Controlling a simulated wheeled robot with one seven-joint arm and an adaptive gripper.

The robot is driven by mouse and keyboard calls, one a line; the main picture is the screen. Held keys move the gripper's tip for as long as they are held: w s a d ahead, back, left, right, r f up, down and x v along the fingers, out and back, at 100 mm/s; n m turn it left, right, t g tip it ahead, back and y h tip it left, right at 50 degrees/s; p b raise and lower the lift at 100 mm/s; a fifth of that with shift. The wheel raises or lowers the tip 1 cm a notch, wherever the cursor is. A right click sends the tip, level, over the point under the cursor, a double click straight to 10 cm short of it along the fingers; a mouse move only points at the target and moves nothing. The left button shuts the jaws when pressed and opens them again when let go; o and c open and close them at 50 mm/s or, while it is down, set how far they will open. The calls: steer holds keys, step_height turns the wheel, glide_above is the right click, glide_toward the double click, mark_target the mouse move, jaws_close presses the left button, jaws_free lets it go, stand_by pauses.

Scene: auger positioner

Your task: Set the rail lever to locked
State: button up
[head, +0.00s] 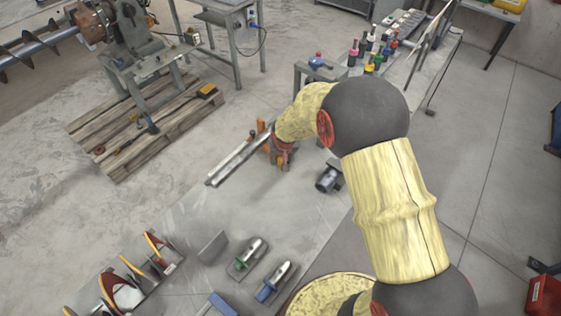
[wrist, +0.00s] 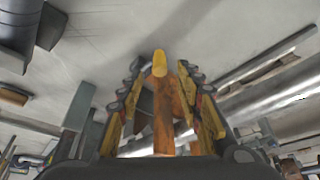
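The rail lever (wrist: 162,105) is an orange bar with a yellow tip, in the middle of the wrist view. My gripper (wrist: 159,70) has its two fingers on either side of the lever, with a visible gap on each side, so it is open around it. I cannot tell the lever's setting.
A dark cylinder (head: 327,179) lies close to the right of my gripper. Several coloured bottles (head: 372,50) stand at the back. A pallet (head: 145,125) is on the floor, left.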

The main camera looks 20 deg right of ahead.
mark_target(281, 160)
steer(key=b+x, duration=0.1)
steer(key=x, duration=0.5)
steer(key=shift+f, duration=0.15)
steer(key=shift+c, duration=1.1)
jaws_close()
